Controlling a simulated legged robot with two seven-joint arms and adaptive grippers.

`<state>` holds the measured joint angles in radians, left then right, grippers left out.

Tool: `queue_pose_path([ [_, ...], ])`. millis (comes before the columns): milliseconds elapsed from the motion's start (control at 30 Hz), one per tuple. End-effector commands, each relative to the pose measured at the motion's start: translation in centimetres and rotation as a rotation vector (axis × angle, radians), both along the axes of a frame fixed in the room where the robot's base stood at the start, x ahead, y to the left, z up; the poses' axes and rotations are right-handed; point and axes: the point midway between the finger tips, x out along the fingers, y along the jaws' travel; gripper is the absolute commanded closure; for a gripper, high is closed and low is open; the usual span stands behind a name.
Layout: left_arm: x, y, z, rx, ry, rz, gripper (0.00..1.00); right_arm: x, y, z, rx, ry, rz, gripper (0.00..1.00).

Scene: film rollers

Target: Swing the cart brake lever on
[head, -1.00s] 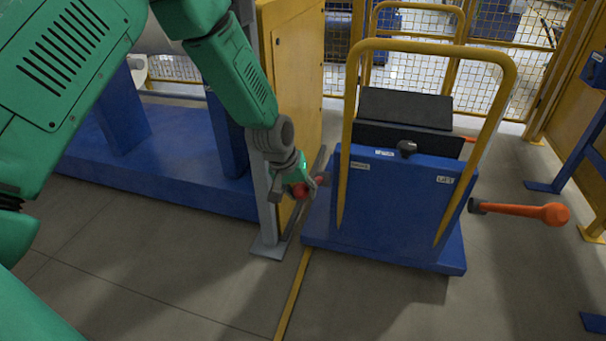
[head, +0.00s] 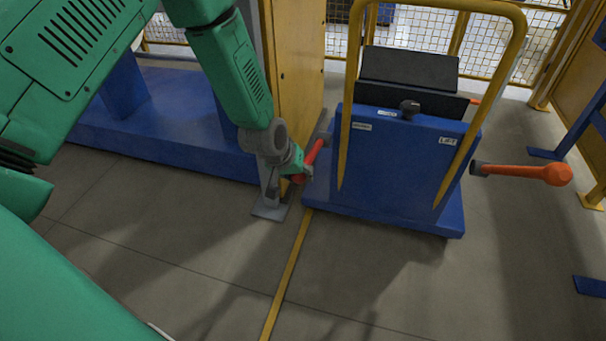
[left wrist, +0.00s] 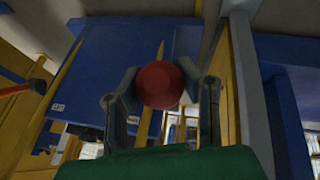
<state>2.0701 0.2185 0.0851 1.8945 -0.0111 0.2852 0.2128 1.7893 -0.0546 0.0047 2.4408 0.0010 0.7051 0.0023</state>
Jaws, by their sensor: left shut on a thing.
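The blue cart (head: 395,165) stands in the middle of the head view, with a yellow handle frame. A red lever (head: 315,151) sticks out at its left side and slants down toward me. My left gripper (head: 297,178) is shut on the near end of this lever. In the left wrist view, the lever's round red end (left wrist: 160,85) sits between the two fingers (left wrist: 160,92); it hides the shaft behind it. A second, orange lever (head: 525,172) sticks out to the right, near a "LIFT" label. The left label is too blurred to read surely. My right gripper is out of view.
A blue base (head: 160,130) lies further left. Mesh fencing (head: 490,45) closes the back. The floor in front of the cart is clear, with a yellow line (head: 288,275).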

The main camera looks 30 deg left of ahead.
Motion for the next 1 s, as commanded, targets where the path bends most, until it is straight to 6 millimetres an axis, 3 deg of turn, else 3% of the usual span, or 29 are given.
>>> queue_pose_path([
  [33,0.2,0.0,0.1,0.0,-0.004,-0.001,1.0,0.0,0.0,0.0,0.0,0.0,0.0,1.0],
  [67,0.2,0.0,0.1,0.0,-0.004,-0.001,0.63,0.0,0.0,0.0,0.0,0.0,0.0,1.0],
  [100,0.2,0.0,0.1,0.0,-0.004,-0.001,0.49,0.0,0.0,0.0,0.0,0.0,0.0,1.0],
  [133,0.2,0.0,0.1,0.0,-0.004,-0.001,0.44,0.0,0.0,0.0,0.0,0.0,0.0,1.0],
  [567,-0.4,0.1,1.1,0.0,-0.003,0.0,0.44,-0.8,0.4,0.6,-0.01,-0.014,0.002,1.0],
  [1000,-4.1,0.7,8.9,0.0,-0.005,-0.001,0.44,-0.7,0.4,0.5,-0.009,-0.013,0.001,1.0],
])
